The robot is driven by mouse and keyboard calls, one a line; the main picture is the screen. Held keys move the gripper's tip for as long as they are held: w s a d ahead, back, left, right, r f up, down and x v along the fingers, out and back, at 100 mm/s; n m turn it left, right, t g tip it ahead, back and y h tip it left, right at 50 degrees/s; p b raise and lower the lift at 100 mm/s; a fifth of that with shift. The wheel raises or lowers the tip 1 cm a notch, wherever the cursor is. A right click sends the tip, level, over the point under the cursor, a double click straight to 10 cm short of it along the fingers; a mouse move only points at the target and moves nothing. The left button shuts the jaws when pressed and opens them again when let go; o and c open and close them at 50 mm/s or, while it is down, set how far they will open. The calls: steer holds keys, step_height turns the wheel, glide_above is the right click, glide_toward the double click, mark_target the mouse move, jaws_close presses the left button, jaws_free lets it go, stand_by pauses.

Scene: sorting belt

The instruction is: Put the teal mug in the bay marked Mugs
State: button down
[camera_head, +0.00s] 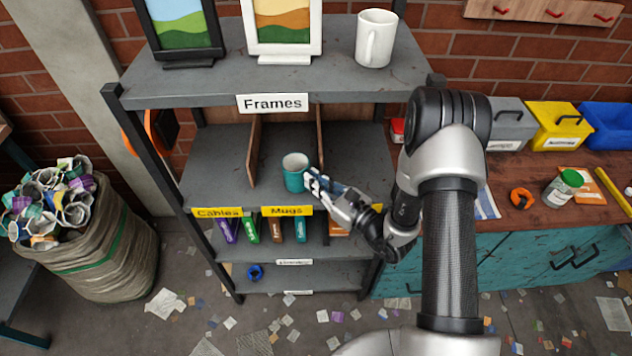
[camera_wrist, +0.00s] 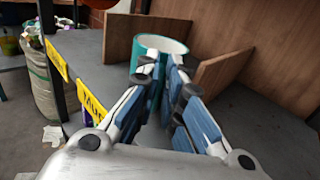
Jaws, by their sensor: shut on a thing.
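The teal mug (camera_head: 294,178) stands upright at the Mugs bay of the middle shelf, behind the yellow Mugs label (camera_head: 287,211) in the head view. It has a white inside. My gripper (camera_head: 312,184) reaches in from the right and is shut on the mug's near side. In the wrist view the mug (camera_wrist: 160,48) sits between the blue-padded fingers of my gripper (camera_wrist: 163,62). Low wooden dividers flank the bay, the left one (camera_head: 254,150) and the right one (camera_head: 319,145). I cannot tell whether the mug's base touches the shelf.
The upper shelf board (camera_head: 200,85) is above the bay and holds two picture frames and a white mug (camera_head: 376,38). The Cables bay (camera_head: 217,213) is to the left and looks empty.

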steer(key=shift+f, duration=0.1)
steer(key=c, duration=1.7)
jaws_free()
